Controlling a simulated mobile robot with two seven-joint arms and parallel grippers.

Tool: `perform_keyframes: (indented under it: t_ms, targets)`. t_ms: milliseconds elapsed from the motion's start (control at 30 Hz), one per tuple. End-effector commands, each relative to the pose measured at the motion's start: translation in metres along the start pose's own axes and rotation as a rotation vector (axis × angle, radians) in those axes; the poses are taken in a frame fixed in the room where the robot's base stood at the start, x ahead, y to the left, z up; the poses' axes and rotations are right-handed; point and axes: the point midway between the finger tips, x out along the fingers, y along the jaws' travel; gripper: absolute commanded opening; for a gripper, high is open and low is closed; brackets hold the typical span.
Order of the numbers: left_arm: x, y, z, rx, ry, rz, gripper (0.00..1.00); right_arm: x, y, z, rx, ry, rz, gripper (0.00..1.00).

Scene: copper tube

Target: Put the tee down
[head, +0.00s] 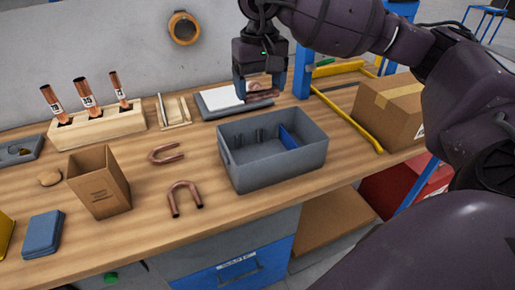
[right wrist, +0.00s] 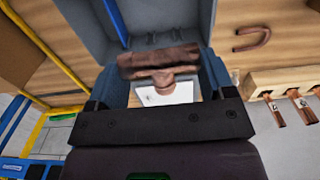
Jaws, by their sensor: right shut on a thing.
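The copper tee (head: 263,93) is between the fingers of my right gripper (head: 259,88), which is shut on it. In the head view it hangs in the air at the back edge of the grey bin (head: 232,177), in front of the white paper. In the right wrist view the tee (right wrist: 158,61) lies crosswise between the blue-grey fingers, its branch pointing back toward the palm. The grey bin has a blue divider (head: 289,137) toward its right side; part of its inside is hidden. My left gripper is in neither view.
Two copper U-bends (head: 184,198) lie left of the bin. A wooden block (head: 98,127) with upright copper tubes, an open cardboard box (head: 99,184) and a blue pad (head: 43,233) stand further left. A yellow bar (head: 347,118) and a closed carton (head: 390,108) are at right.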

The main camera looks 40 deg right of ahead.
Motion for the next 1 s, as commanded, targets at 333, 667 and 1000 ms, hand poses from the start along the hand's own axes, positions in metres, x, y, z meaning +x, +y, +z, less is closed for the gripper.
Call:
perform_keyframes:
  t_ms: [333, 667, 1000]
  targets:
    - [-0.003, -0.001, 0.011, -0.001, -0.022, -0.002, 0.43, 0.052, 0.000, 0.001, 0.001, -0.004, 0.001, 0.52]
    - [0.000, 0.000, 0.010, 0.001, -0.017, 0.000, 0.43, 0.123, 0.000, 0.001, 0.000, -0.004, 0.000, 0.52]
    - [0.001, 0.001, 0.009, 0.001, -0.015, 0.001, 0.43, 0.158, 0.000, 0.000, 0.000, 0.000, 0.000, 0.52]
